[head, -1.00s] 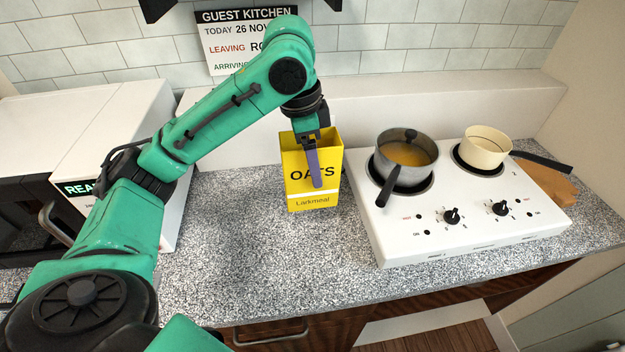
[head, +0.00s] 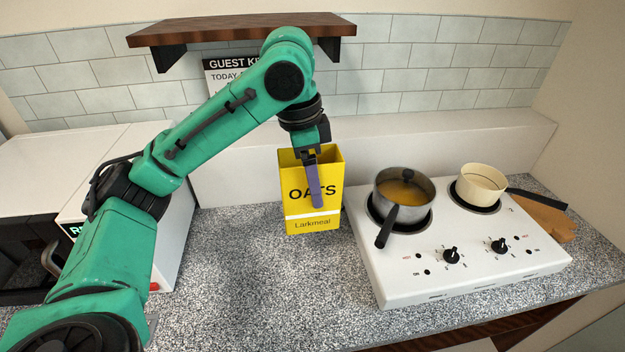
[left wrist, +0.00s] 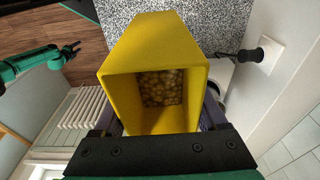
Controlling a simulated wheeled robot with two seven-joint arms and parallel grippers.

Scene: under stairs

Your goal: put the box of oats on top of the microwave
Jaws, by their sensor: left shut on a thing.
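The box of oats (head: 314,222) is a yellow, open-topped box with OATS and Larkmeal on its front. My left gripper (head: 315,190) is shut on it at the upper part, one finger showing across its front. The box is upright and seems a little above the counter. In the left wrist view the yellow box (left wrist: 150,45) is seen from above, with pale contents inside. The microwave (head: 60,160) is white with a dark front, at the left, partly hidden behind my left arm. My right gripper (left wrist: 72,48) is small at the left of the wrist view; its jaws are unclear.
A white hob (head: 440,285) stands right of the box, with a grey saucepan (head: 405,190) and a cream pan (head: 483,182). The visible microwave top is bare. Speckled counter (head: 260,285) in front is clear.

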